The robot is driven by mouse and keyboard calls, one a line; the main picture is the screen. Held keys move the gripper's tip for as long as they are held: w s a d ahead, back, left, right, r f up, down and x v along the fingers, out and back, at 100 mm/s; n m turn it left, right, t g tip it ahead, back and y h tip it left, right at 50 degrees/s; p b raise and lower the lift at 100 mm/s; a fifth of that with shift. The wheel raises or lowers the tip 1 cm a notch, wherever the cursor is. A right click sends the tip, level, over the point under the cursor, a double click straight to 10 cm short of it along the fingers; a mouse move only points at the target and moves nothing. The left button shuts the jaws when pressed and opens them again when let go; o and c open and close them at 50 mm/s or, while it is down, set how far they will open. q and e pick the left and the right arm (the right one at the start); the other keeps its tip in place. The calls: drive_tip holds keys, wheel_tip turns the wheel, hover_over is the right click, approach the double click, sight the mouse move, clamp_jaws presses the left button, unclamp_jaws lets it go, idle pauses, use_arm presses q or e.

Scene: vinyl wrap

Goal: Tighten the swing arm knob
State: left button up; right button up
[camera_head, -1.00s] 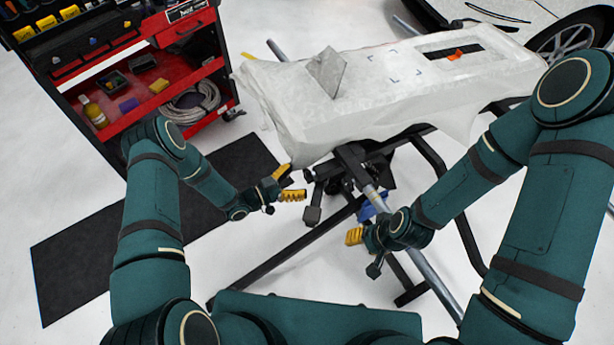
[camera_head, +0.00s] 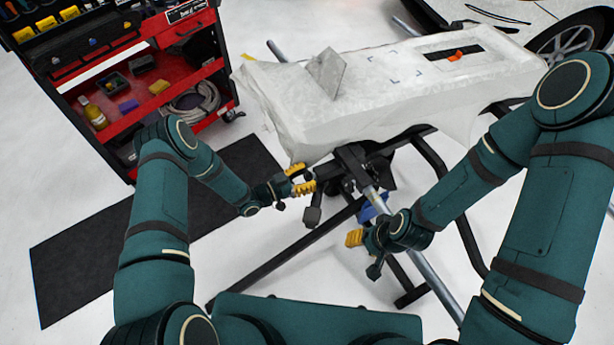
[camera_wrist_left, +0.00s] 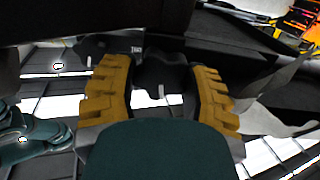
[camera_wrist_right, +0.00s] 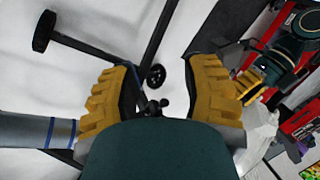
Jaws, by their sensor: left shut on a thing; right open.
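The black swing arm knob (camera_wrist_left: 163,72) sits between the two yellow fingers of my left gripper (camera_wrist_left: 163,100) in the left wrist view. In the head view my left gripper (camera_head: 309,178) is shut on it at the left side of the black stand joint (camera_head: 352,165), just under the draped panel. The knob is mostly hidden by the fingers there. My right gripper (camera_head: 352,238) is open and empty, lower and right of the joint, beside the grey stand tube (camera_head: 428,273). In the right wrist view its fingers (camera_wrist_right: 168,95) stand wide apart.
A white-wrapped panel (camera_head: 400,95) lies on the stand above both grippers. Black stand legs (camera_head: 300,245) cross the floor below. A red tool cart (camera_head: 150,110) stands at the back left, beside a black mat (camera_head: 90,240). A blue part (camera_head: 374,207) is near the right gripper.

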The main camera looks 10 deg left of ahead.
use_arm(q)
drive_tip(key=shift+s+m, duration=0.1)
drive_tip(key=shift+m, duration=2)
drive_tip(key=o, duration=1.2)
drive_tip(key=n, duration=0.4)
drive_tip(key=p+v, duration=0.1)
drive_tip(key=v, duration=1.2)
drive_tip(key=shift+s+a, duration=0.2)
drive_tip(key=shift+a, duration=0.15)
